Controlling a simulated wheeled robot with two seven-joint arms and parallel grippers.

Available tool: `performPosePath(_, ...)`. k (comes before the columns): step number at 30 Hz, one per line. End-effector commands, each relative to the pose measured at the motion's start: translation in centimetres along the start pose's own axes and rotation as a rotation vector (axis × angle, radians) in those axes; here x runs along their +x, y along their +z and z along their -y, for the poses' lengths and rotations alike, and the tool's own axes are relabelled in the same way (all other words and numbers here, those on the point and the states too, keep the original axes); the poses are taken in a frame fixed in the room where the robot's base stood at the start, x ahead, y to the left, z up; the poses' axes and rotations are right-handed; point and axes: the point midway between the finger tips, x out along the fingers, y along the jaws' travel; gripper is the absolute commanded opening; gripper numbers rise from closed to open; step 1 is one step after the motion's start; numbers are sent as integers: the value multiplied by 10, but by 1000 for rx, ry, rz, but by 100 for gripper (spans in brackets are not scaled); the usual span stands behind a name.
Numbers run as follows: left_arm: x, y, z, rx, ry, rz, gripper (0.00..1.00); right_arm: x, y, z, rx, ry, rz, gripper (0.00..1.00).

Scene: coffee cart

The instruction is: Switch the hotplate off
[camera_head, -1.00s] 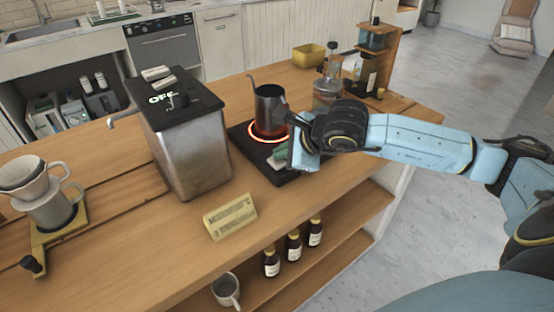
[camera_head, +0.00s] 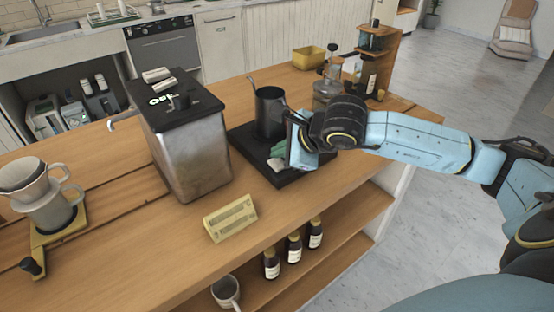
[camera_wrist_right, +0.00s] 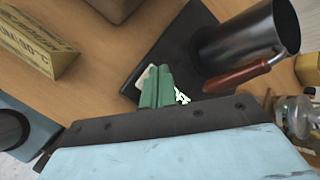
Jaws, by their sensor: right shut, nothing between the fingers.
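The hotplate (camera_head: 243,142) is a flat black slab on the wooden cart, and its ring shows no glow. A dark metal pitcher (camera_head: 268,113) stands on it; in the wrist view the pitcher (camera_wrist_right: 250,40) shows a reddish-brown handle. My right gripper (camera_head: 279,157) is low over the hotplate's front part. In the wrist view its green fingers (camera_wrist_right: 157,88) are shut with nothing between them. A pale piece, perhaps the switch, lies beside the fingertips, partly hidden. White lettering next to it is too covered to read. My left gripper is not in view.
A steel box (camera_head: 190,150) with a black lid marked "OFF" stands left of the hotplate. A yellow sign (camera_head: 230,218) is at the cart's front edge. A glass vessel (camera_head: 327,92) stands behind my right wrist. Bare wood (camera_head: 185,235) lies in front.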

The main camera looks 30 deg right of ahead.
Motion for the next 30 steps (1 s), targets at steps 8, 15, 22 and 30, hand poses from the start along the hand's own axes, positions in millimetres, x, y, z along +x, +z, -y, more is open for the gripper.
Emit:
performPosePath(8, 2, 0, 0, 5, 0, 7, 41, -1, 1, 0, 0, 0, 1, 0)
performPosePath(15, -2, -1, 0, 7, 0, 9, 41, -8, 7, 6, -1, -2, 2, 0)
performPosePath(22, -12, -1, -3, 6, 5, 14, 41, -26, 19, 19, -1, -3, 2, 0)
performPosePath(30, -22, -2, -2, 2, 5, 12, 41, -43, 32, 32, -1, -2, 1, 0)
